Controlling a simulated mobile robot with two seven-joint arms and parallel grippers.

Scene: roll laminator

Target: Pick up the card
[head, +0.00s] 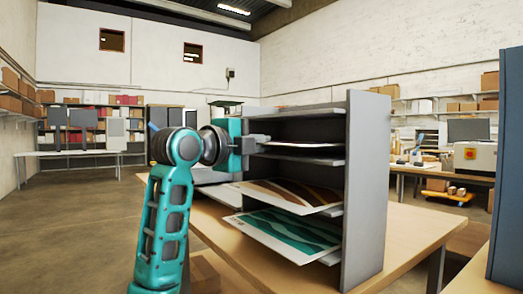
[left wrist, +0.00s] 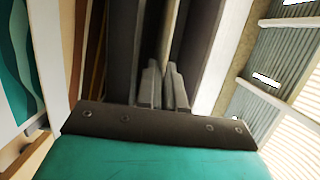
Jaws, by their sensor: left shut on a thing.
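A grey shelf rack (head: 367,190) stands on a wooden table, with sheets on its shelves. My left gripper (head: 262,139) reaches in at the open side of the rack, level with the upper shelf. Its fingers (left wrist: 163,88) are closed on the edge of a thin card (left wrist: 167,40), seen edge-on in the left wrist view. A brown striped card (head: 290,194) lies on the shelf below, and a teal patterned card (head: 285,235) lies on the lowest, both sticking out. My right gripper is not in view.
The wooden table (head: 415,232) has free room to the right of the rack. A dark blue panel (head: 507,170) stands close at the right edge. Behind are a second table with a machine (head: 475,158) and wall shelves with boxes.

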